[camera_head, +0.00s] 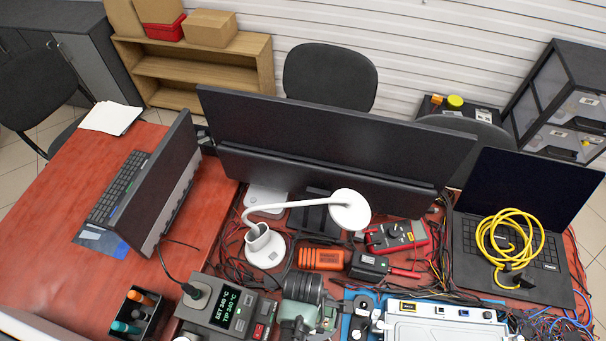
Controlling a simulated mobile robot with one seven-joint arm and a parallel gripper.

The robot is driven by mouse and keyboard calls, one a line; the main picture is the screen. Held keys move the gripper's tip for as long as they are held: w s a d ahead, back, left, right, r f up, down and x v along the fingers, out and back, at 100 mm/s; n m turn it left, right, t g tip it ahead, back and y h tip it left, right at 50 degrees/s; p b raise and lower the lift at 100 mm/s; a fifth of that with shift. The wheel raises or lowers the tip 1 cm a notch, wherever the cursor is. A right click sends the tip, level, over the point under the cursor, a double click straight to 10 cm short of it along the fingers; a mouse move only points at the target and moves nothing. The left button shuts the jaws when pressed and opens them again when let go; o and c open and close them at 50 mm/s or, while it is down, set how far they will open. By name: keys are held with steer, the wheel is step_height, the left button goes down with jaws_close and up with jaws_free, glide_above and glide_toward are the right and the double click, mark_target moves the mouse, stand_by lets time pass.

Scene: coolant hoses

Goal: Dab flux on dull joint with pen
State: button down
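No flux pen can be singled out. A black holder (152,322) at the lower left contains orange and teal capped items (140,297), which may be pens or markers. A light-coloured open unit (440,328) lies on a blue mat (352,296) at the bottom edge and is partly cut off. No dull joint can be made out at this size. I cannot identify my gripper in this view.
A soldering station (228,308) with a lit display stands at the bottom. Behind it are a white lamp (264,246), an orange tool (320,258), a red meter (396,236) and tangled cables. Monitors (330,130) and a laptop (512,225) with a yellow cable border the table.

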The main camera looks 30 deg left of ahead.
steer(key=shift+f+b, duration=0.3)
steer(key=shift+f, duration=0.2)
stand_by(1.8)
step_height(320, 180, up, 6)
steer(key=p, duration=0.6)
steer(key=shift+r+p, duration=0.1)
steer(key=shift+p, duration=0.25)
steer(key=shift+f+b, duration=1.95)
steer(key=shift+f, duration=0.65)
steer(key=shift+f+b, duration=0.35)
steer(key=shift+f, duration=0.2)
stand_by(0.6)
steer(key=shift+r, duration=0.1)
step_height(320, 180, up, 6)
steer(key=p, duration=0.6)
